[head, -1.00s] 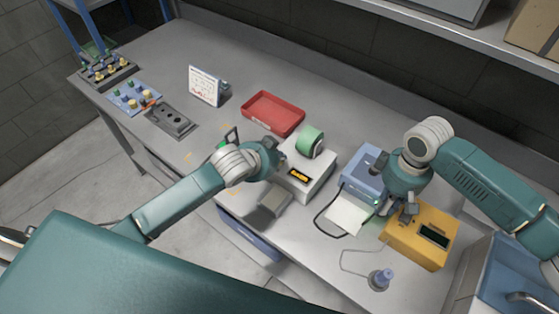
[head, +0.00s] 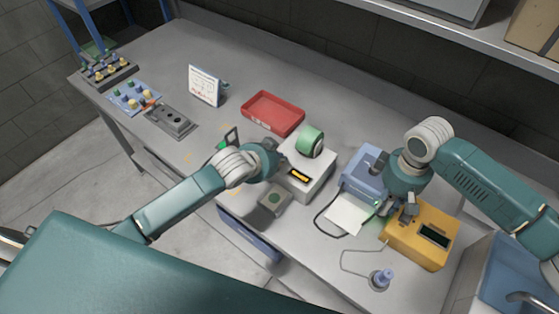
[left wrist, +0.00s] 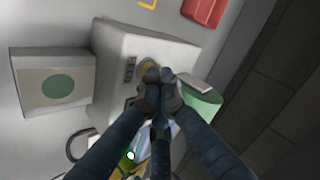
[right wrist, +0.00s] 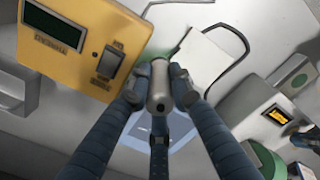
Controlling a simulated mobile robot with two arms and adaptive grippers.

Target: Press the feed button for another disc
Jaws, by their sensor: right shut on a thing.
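The white dispenser (head: 307,184) stands mid-bench with a green roll (head: 310,141) on top and a small lit display on its front. In front of it is a grey block (head: 265,210), with a round green disc (head: 274,198) on its face; the disc also shows in the left wrist view (left wrist: 58,86). My left gripper (left wrist: 158,82) has its fingertips together, empty, at the dispenser's top. A round yellowish part, perhaps the feed button, lies mostly hidden under them; I cannot tell if it is pressed. My right gripper (right wrist: 157,82) is shut on a grey metal cylinder (right wrist: 159,90).
A yellow box (head: 421,235) with a dark display and a blue device (head: 362,172) stand beside my right gripper. A white sheet (head: 345,216) and black cable lie nearby. A red tray (head: 273,114) and a small sign (head: 205,86) are further back. Bench at far left holds coloured pieces.

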